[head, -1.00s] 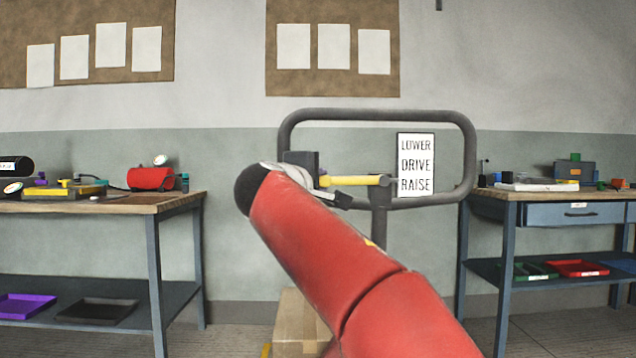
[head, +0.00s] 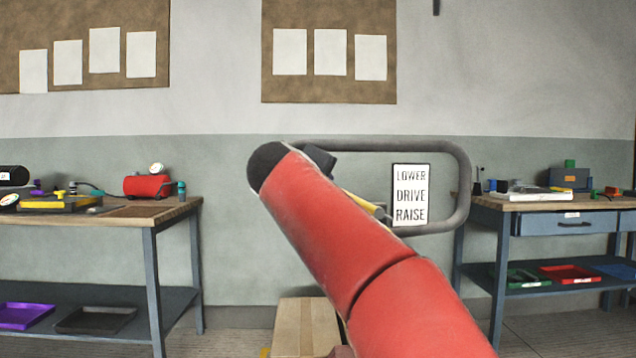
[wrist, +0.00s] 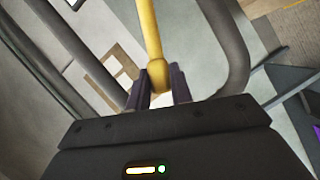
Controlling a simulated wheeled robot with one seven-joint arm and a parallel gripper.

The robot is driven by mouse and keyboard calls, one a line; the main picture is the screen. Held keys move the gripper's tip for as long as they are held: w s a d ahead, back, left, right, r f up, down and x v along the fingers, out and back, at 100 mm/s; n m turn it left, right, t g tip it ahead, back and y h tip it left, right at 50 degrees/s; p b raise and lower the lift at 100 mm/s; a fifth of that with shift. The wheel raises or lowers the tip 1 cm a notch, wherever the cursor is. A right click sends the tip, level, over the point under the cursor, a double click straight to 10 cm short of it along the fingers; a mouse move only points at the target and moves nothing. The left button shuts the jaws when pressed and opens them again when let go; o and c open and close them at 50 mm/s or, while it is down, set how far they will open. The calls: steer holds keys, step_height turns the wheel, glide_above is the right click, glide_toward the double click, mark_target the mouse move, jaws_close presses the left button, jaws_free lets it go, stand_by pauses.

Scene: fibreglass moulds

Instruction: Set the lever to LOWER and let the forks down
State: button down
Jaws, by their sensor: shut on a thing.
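The yellow lever (head: 361,202) shows in the head view just past my red arm, sloping from upper left down to its mount at right; its left end is hidden behind my arm. In the wrist view my gripper (wrist: 158,90) is shut on the end of the lever (wrist: 151,35), with a dark finger on each side of the knob. The lever sits on a grey tubular handle (head: 466,180). A white sign (head: 410,195) on it reads LOWER, DRIVE, RAISE from top to bottom. The forks cannot be made out.
A cardboard box (head: 306,325) stands low behind my arm. A workbench (head: 150,212) with tools and trays is at left. Another bench (head: 560,204) with a drawer is at right. Floor shows between the right bench and my arm.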

steer(key=shift+d+r, duration=0.1)
steer(key=shift+r, duration=0.05)
stand_by(0.3)
steer(key=c, duration=1.2)
jaws_free()
steer(key=shift+c, duration=0.2)
steer(key=shift+s, duration=0.1)
steer(key=v, duration=0.7)
steer(key=shift+s+b, duration=0.25)
steer(key=shift+b, duration=0.05)
steer(key=s+d+f+m+g+y, duration=0.1)
steer(key=s+d+f+m+g, duration=0.2)
steer(key=s+f, duration=0.6)
steer(key=s+d+f+m+g+y+p, duration=0.1)
steer(key=s+d+f+m+g+y, duration=0.1)
steer(key=s+d+f, duration=0.4)
steer(key=s+d+f+m+g+y+p, duration=0.1)
steer(key=s+d+f+m+g+y, duration=0.1)
steer(key=s+f, duration=1.1)
step_height(320, 180, down, 11)
steer(key=d+m+g, duration=0.1)
steer(key=d+g, duration=0.1)
steer(key=shift+s+d+r+m, duration=0.15)
steer(key=shift+s+d+m, duration=0.1)
steer(key=shift+d+m, duration=0.15)
